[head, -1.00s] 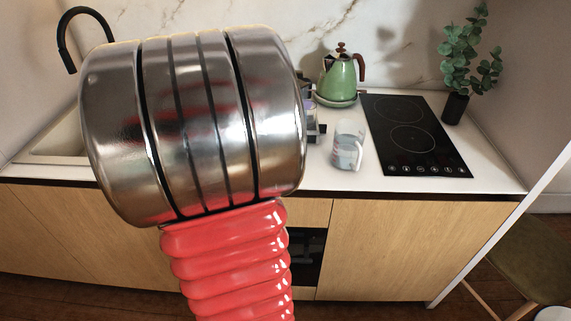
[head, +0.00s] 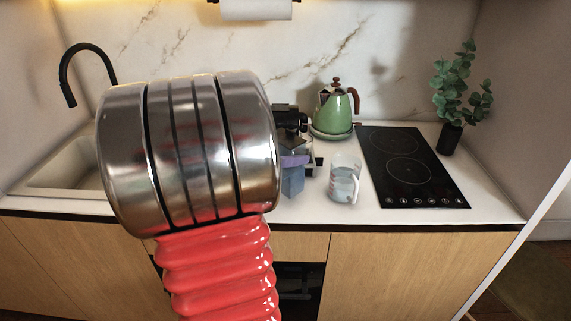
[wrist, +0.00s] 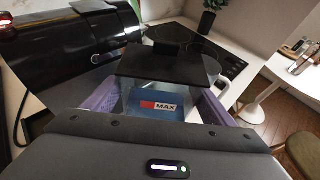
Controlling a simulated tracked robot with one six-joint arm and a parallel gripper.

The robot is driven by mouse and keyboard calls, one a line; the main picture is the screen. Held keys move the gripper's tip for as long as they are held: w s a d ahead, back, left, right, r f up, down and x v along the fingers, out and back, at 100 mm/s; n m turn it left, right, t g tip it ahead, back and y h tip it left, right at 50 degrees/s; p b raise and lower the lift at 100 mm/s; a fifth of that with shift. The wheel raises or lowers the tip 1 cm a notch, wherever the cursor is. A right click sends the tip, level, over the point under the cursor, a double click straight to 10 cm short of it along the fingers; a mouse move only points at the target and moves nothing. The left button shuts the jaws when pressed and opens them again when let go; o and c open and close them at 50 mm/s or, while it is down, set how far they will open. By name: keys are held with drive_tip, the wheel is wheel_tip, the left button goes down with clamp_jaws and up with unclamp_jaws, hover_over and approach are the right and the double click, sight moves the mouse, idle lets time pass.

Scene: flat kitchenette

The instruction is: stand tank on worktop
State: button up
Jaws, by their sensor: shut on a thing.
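The tank (head: 292,183) is a blue-grey see-through box, upright at the front of the white worktop (head: 315,211), just right of my arm in the head view. I cannot tell whether its base touches the worktop. In the wrist view the tank (wrist: 155,106) shows a blue and red label reading MAX. My gripper (head: 295,160) has purple fingers, shut on the tank's upper part; the gripper (wrist: 160,100) also shows in the wrist view, one finger on each side. My big metal arm joint hides part of the worktop to the left.
A glass jug (head: 344,182) stands close to the right of the tank. A black machine (wrist: 70,55) is left in the wrist view. A green kettle (head: 334,110), black hob (head: 408,165) and plant (head: 458,90) are farther back or right. The sink (head: 60,180) is left.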

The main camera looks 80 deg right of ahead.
drive_tip(key=shift+f, duration=1.9)
drive_tip(key=o, duration=2.1)
drive_tip(key=shift+a, duration=0.1)
drive_tip(key=v, duration=1.2)
